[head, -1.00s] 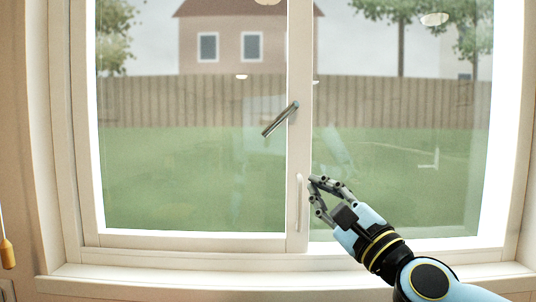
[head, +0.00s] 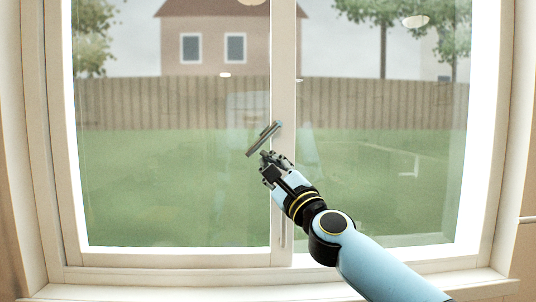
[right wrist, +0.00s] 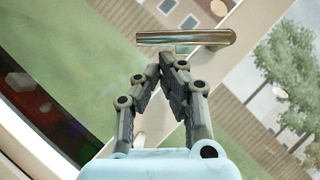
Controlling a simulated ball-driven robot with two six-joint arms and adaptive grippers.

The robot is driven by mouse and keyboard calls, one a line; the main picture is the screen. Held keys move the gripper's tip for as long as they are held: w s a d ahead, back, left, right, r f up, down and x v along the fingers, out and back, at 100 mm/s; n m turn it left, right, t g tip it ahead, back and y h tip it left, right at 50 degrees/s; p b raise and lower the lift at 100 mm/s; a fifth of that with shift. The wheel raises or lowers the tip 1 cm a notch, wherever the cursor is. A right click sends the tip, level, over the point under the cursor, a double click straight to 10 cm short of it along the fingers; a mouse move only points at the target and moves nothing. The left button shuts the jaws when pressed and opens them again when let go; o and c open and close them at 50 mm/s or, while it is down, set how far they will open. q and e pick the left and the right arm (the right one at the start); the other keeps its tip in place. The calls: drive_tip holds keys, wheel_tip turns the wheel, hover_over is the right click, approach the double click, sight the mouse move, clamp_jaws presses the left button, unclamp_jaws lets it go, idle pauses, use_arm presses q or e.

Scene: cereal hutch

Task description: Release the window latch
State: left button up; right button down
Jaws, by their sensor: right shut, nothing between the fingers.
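The window latch (head: 264,138) is a grey metal lever on the window's middle upright (head: 283,100). It slants from upper right down to lower left. In the right wrist view the latch (right wrist: 185,38) is a shiny bar crossing the top, beyond the fingertips. My right gripper (head: 266,155) is shut and empty, with its tips just below the latch's lower half. In the right wrist view the gripper (right wrist: 167,60) shows its tips together, close to the bar; I cannot tell whether they touch it. My left gripper is not in view.
A pale vertical handle (head: 283,228) sits low on the middle upright, partly behind my right arm. The window sill (head: 150,290) runs along the bottom. Glass panes stand on both sides of the upright, with a lawn and fence outside.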

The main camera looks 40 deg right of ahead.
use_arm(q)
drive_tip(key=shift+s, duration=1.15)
use_arm(e)
drive_tip(key=shift+w+a+r, duration=0.1)
use_arm(q)
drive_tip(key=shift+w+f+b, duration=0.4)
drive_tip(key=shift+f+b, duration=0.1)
drive_tip(key=shift+b, duration=0.05)
use_arm(e)
drive_tip(key=shift+w+a+m+h, duration=0.15)
drive_tip(key=shift+a+m+h, duration=0.05)
drive_tip(key=shift+m+h, duration=0.25)
